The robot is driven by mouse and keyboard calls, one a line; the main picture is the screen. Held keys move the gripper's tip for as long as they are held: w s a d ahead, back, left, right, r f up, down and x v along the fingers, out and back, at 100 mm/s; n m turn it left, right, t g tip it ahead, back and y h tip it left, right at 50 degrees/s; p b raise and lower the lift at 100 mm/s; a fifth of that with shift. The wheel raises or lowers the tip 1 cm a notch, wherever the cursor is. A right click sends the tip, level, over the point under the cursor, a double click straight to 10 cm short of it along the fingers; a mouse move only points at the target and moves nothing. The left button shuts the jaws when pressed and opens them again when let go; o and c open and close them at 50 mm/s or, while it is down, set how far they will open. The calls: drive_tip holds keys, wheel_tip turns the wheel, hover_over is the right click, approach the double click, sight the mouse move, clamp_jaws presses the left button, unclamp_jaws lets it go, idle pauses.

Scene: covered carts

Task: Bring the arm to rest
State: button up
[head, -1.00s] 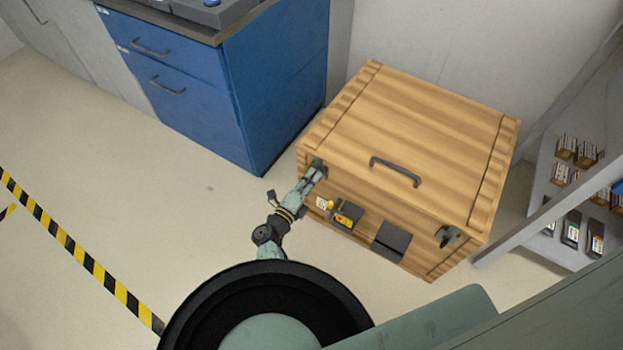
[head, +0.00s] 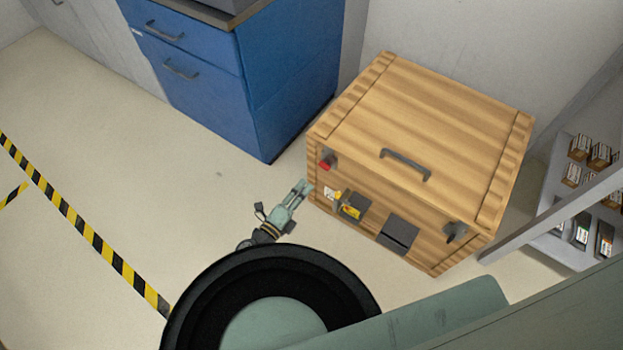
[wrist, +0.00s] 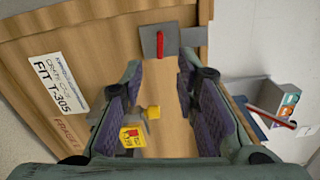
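My gripper (head: 303,188) is just off the front left corner of the wooden crate (head: 430,115) in the head view. In the wrist view my gripper (wrist: 169,100) has its two fingers well apart, with nothing between them. Past the fingers I see the crate's front face with a printed label (wrist: 58,85). A grey latch plate with a red part (wrist: 161,44) sits on the crate ahead of the fingers. The same red-marked latch (head: 327,160) shows at the crate's upper left front corner. The crate's lid looks closed.
The crate's lid has a dark handle (head: 405,164). A second latch (head: 455,232) and a yellow-tagged fitting (head: 351,207) are on its front. A blue cabinet (head: 245,85) stands behind left, and a shelf (head: 555,222) with small boxes at right. Floor to the left is clear.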

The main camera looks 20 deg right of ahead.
drive_tip(key=shift+v, duration=0.95)
drive_tip(key=shift+w+r, duration=0.1)
